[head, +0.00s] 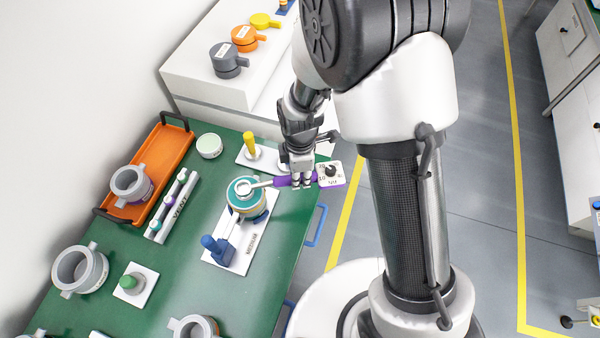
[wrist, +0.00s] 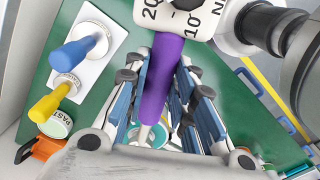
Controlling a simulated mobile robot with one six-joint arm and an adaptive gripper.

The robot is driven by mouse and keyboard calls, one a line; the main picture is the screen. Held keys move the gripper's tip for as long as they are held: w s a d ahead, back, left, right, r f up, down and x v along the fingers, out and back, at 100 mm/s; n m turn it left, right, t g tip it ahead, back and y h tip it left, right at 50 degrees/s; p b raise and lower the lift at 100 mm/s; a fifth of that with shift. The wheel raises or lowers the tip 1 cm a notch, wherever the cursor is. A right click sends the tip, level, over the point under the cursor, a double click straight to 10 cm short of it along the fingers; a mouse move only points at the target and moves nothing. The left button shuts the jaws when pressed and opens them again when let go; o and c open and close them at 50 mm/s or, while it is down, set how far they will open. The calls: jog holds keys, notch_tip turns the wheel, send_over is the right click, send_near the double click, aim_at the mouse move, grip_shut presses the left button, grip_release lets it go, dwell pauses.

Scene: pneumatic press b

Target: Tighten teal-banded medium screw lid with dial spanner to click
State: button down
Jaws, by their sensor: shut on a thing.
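My gripper (head: 301,180) is shut on the purple handle of the dial spanner (head: 282,182). The spanner's white dial head (head: 331,174) with a black knob sticks out to the right of my gripper. Its other end reaches left to the top of the teal-banded medium screw lid (head: 244,191), on a jar standing on a white plate. I cannot tell how firmly the spanner sits on the lid. In the wrist view the purple handle (wrist: 162,80) runs between the blue finger pads, and the lid (wrist: 150,135) is mostly hidden behind the gripper.
A blue-handled clamp (head: 216,247) stands on the white plate in front of the jar. The green table (head: 160,270) ends close to the right.

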jog(key=shift+f+b, duration=0.55)
jog(key=shift+f, duration=0.15)
dwell(0.6)
jog(key=c, duration=1.9)
grip_release()
grip_shut()
jog(key=shift+s+m, duration=1.6)
jog(key=shift+s, duration=0.5)
jog(key=shift+s+a+m+b, duration=0.3)
jog(key=shift+s+m, duration=0.5)
jog(key=shift+s, duration=0.25)
jog(key=shift+s+a+m+b, duration=0.15)
jog(key=shift+s+m+b, duration=0.1)
jog(key=shift+s+m, duration=0.7)
